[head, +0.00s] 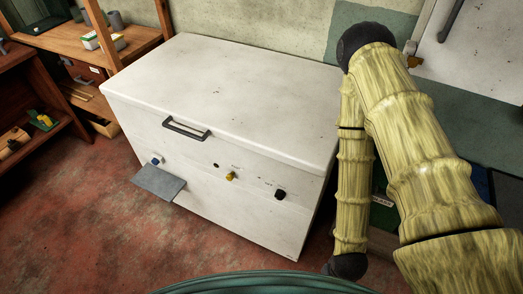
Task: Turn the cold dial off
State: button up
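A white chest freezer (215,95) with its lid shut stands in the middle of the head view. Along its front panel are a blue knob (157,160) at the left, a yellow knob (231,177) near the middle and a black knob (280,194) at the right. The labels by them are too small to read, so I cannot tell which is the cold dial. A grey plate (158,184) juts out below the blue knob. My bamboo-patterned arm stands to the right of the freezer, bent at a high elbow and apart from the knobs. My gripper is not visible.
A dark handle (186,130) sticks out at the lid's front edge. Wooden shelves (135,42) with small items stand at the back left. A white cabinet (480,50) is at the upper right. The red floor (90,205) before the freezer is clear.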

aim_at(279, 194)
jog(key=u, duration=1.2)
jog(key=k, duration=1)
jog(key=z, duration=1)
